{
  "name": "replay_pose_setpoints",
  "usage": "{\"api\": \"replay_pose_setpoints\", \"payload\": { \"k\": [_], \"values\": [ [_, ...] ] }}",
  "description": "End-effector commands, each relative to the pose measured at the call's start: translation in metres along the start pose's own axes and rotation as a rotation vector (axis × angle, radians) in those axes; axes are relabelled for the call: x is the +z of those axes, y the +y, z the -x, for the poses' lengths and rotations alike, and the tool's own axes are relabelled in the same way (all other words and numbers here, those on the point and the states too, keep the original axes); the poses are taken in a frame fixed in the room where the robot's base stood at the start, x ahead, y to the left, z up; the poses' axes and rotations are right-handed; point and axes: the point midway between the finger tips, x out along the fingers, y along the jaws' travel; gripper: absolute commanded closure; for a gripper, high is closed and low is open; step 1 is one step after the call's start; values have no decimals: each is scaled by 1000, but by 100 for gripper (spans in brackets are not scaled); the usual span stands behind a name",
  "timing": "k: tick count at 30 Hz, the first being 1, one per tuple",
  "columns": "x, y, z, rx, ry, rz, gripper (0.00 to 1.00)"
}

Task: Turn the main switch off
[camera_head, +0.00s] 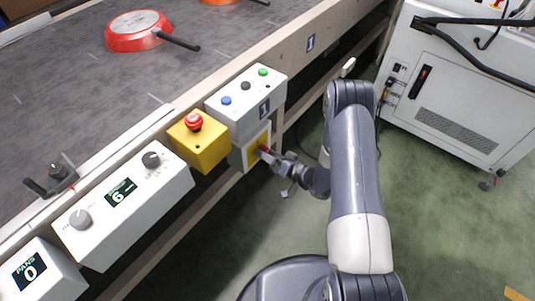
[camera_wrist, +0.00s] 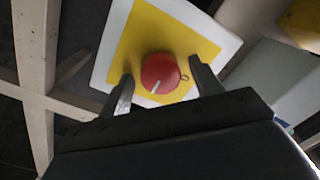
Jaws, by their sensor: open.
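The main switch is a red round knob (camera_wrist: 160,73) with a white pointer line, on a yellow plate (camera_wrist: 150,35) set on a white box (camera_wrist: 112,22). A small "0" mark shows right of the knob in the wrist view; the pointer line runs toward the lower left. My gripper (camera_wrist: 161,86) is open, with one finger on each side of the knob. I cannot tell whether the fingers touch it. In the head view the switch box (camera_head: 238,158) hangs below the button box, and my gripper (camera_head: 271,154) is at its front, partly hiding the knob.
A yellow box with a red emergency button (camera_head: 194,122) and a white box with blue, black and green buttons (camera_head: 245,101) sit close above. Control boxes with knobs (camera_head: 122,205) line the conveyor edge. A red pan (camera_head: 138,33) lies on the belt (camera_head: 75,75). A white cabinet (camera_head: 455,95) stands right.

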Motion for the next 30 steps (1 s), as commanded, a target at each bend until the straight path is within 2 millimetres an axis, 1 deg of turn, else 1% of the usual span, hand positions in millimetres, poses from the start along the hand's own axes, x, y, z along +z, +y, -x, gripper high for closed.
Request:
{"api": "replay_pose_setpoints", "payload": {
  "k": [2, 15, 18, 25, 30],
  "values": [
    [0, 0, 0, 0, 0, 0, 40],
    [0, 0, 0, 0, 0, 0, 76],
    [0, 0, 0, 0, 0, 0, 83],
    [1, 1, 0, 0, -1, 22, 83],
    [2, 2, 0, 1, -2, 89, 83]
  ]
}}
